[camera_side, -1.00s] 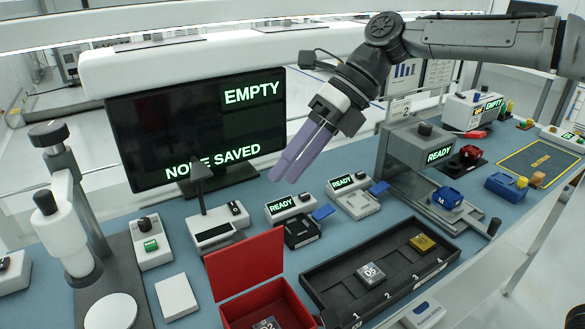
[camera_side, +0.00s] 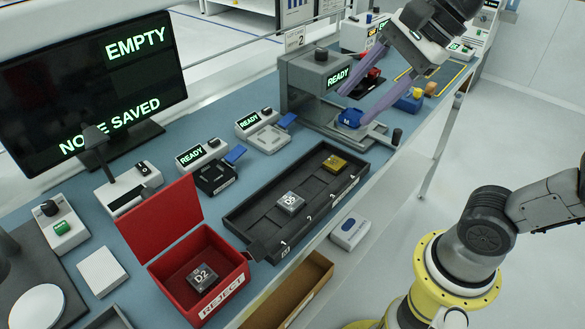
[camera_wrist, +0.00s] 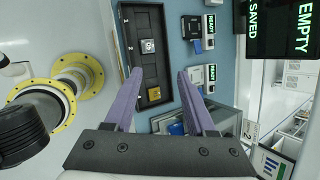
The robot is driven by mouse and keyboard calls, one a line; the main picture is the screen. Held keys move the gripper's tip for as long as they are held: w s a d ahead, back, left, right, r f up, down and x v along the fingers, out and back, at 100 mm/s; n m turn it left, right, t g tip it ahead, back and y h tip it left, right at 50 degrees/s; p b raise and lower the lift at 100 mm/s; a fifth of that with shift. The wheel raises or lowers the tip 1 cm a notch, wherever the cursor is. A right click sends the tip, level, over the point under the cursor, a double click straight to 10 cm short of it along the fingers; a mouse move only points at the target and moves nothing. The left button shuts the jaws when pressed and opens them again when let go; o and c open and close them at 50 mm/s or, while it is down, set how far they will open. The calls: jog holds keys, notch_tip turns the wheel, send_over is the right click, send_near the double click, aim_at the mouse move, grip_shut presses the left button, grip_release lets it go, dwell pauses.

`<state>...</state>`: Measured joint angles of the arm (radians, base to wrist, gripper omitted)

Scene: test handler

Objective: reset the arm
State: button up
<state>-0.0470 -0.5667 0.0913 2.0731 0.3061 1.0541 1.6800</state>
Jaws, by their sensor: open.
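My gripper (camera_side: 352,107) is at the upper right of the side view, its two purple fingers spread wide with nothing between them. The fingers appear over the grey test handler (camera_side: 305,78) and its blue part (camera_side: 349,117); I cannot tell their height above it. In the wrist view my gripper (camera_wrist: 159,71) also shows open and empty. The black tray (camera_wrist: 159,18) lies beyond the fingertips there. It holds a silver chip (camera_wrist: 148,46) and a gold chip (camera_wrist: 153,93).
The red reject box (camera_side: 157,270), lid open, holds chip D2 (camera_side: 203,277). The monitor (camera_side: 85,80) reads "EMPTY" and "NONE SAVED". Two small units (camera_side: 203,157) (camera_side: 254,125) read "READY". A brown bin (camera_side: 290,295) is below the table's front edge.

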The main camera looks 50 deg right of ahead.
jog(key=s+d+f+n+h, duration=0.1)
jog(key=s+d+f+n, duration=0.2)
jog(key=n, duration=0.6)
jog(key=s+d+f+n+h, duration=0.2)
jog(key=s+d+f+n, duration=0.2)
jog(key=n, duration=0.6)
notch_tip(320, 180, down, 3)
jog(key=shift+r+n, duration=0.15)
jog(key=shift+n, duration=0.15)
